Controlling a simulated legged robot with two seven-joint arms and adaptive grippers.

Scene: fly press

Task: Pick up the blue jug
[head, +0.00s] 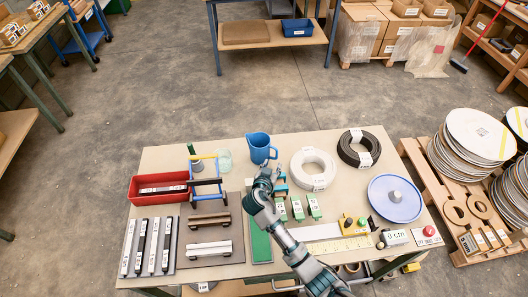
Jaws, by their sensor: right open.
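The blue jug (260,146) stands upright near the back edge of the table, with its handle toward the right. My right gripper (267,174) is open, just in front of the jug on the near side. It appears empty and apart from the jug, though the gap is too small to judge exactly. The right arm reaches in from the bottom edge and covers part of the tabletop. My left gripper is not in view.
On the table (160,155), a clear container (224,160) stands left of the jug. A white coil (313,169) and a black coil (360,147) lie to its right. A red tray (146,188) and a blue-framed press (206,179) stand further left.

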